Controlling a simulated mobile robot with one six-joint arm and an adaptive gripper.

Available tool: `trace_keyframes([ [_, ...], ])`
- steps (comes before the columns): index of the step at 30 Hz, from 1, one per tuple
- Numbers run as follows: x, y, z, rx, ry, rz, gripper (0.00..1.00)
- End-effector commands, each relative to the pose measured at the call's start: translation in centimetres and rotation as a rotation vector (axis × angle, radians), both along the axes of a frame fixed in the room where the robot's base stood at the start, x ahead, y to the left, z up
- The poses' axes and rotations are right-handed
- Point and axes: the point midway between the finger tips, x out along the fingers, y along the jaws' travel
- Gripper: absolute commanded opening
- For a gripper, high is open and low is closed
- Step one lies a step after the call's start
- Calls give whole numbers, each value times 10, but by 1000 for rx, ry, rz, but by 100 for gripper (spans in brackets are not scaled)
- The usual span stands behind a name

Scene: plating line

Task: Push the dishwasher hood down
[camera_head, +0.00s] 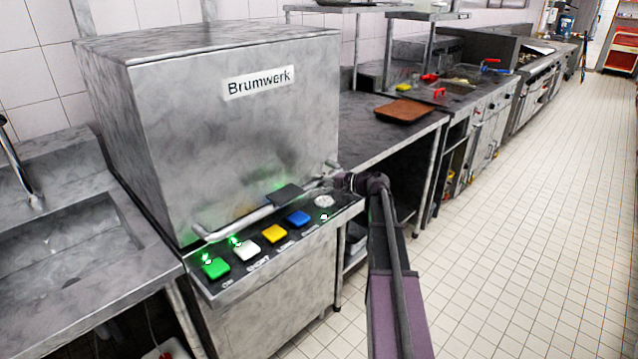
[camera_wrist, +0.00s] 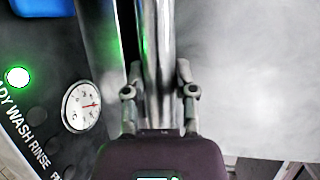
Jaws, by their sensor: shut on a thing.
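The dishwasher hood (camera_head: 215,130) is a large grey metal box labelled "Brumwerk". In the head view it sits low, its lower front edge close behind the control panel (camera_head: 262,263). I cannot tell whether a narrow gap is left beneath it. A bar handle (camera_head: 240,221) runs along its lower front. My gripper (camera_head: 322,183) is at the handle's right end. In the wrist view my gripper (camera_wrist: 157,75) has its fingers on either side of the shiny handle bar (camera_wrist: 158,40) and is shut on it. The fingertips' contact is partly hidden in the head view.
The panel carries green (camera_head: 215,268), white, yellow and blue buttons and a round gauge (camera_wrist: 82,106), with green lights lit. A sink (camera_head: 70,245) is at the left. A counter with a brown tray (camera_head: 404,110) stands at the right. The tiled floor (camera_head: 530,220) is clear.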

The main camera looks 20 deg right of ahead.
Motion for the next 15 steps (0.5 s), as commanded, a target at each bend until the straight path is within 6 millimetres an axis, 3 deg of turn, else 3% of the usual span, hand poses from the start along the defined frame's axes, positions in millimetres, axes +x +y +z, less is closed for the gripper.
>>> trace_keyframes([
  [3, 0, -1, -14, -3, 1, -1, 0],
  [15, -1, -1, -20, -4, 3, 0, 0],
])
